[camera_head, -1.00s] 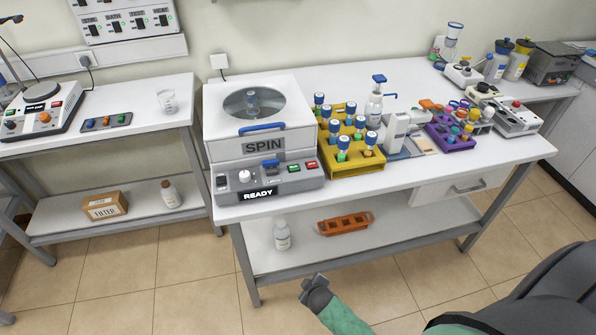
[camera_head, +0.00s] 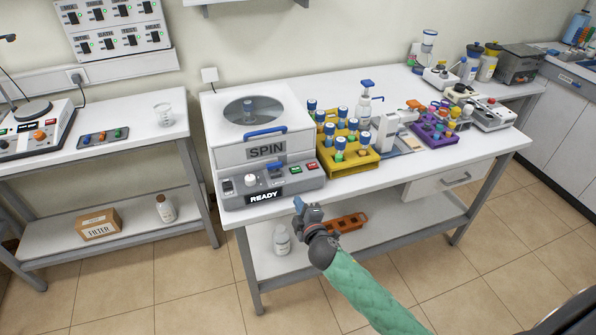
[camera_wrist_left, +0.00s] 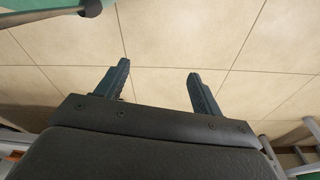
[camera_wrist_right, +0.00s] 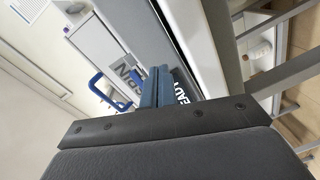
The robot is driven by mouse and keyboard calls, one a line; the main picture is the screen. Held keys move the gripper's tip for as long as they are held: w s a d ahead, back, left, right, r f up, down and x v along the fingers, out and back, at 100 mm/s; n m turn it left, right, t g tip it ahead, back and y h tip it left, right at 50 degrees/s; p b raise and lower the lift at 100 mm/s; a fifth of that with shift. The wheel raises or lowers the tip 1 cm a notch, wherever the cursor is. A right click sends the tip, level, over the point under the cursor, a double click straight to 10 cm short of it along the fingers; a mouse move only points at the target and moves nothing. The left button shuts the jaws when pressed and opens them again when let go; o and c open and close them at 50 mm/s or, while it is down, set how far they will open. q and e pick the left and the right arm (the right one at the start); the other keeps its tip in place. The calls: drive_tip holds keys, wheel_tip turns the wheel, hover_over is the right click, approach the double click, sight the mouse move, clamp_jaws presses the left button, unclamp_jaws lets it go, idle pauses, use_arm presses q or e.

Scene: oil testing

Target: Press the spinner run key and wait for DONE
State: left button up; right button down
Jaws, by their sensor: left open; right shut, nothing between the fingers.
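The spinner (camera_head: 262,150) is a white and grey machine on the table, with a round window in its lid, a blue handle and a SPIN label. Its front panel (camera_head: 232,191) carries a knob, a green key (camera_head: 295,170), a red key (camera_head: 311,166) and a display (camera_head: 264,196) reading READY. My right gripper (camera_head: 299,204) is shut and empty, in front of and below the panel, apart from it. In the right wrist view its closed fingers (camera_wrist_right: 163,86) overlap the panel and partly hide the display. My left gripper (camera_wrist_left: 158,85) is open and empty above the floor.
A yellow rack (camera_head: 347,156) of blue-capped tubes stands right of the spinner. A purple rack (camera_head: 436,130) is farther right. The table's front edge and lower shelf, with a bottle (camera_head: 282,240) and an orange rack (camera_head: 346,222), lie near my right arm.

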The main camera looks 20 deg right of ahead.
drive_tip(key=w+a+r+n+t+y, duration=0.1)
drive_tip(key=w+a+r+n+y, duration=0.15)
drive_tip(key=r+n+y, duration=0.35)
drive_tip(key=w+a+r+n+t+y, duration=0.1)
drive_tip(key=w+a+r+n+y, duration=0.15)
drive_tip(key=r+n, duration=0.45)
wheel_tip(320, 180, up, 4)
drive_tip(key=n+g+h, duration=0.3)
drive_tip(key=n+g, duration=0.9)
drive_tip(key=n, duration=1.4)
hover_over(299, 170)
wheel_tip(299, 170, down, 5)
drive_tip(key=shift+r, duration=0.15)
drive_tip(key=shift+w+f, duration=0.1)
drive_tip(key=shift+f, duration=1)
drive_tip(key=shift+f+b, duration=0.75)
drive_tip(key=shift+f, duration=0.05)
use_arm(q)
drive_tip(key=shift+w+d+r, duration=0.15)
drive_tip(key=shift+d+r, duration=0.2)
drive_tip(key=shift+r, duration=0.45)
drive_tip(key=shift+w+d+r, duration=0.2)
drive_tip(key=shift+d+r, duration=0.15)
drive_tip(key=shift+r, duration=0.4)
drive_tip(key=shift+w+d+r, duration=0.15)
drive_tip(key=shift+d+r, duration=0.2)
drive_tip(key=shift+r, duration=0.45)
use_arm(e)
drive_tip(key=shift+f, duration=0.3)
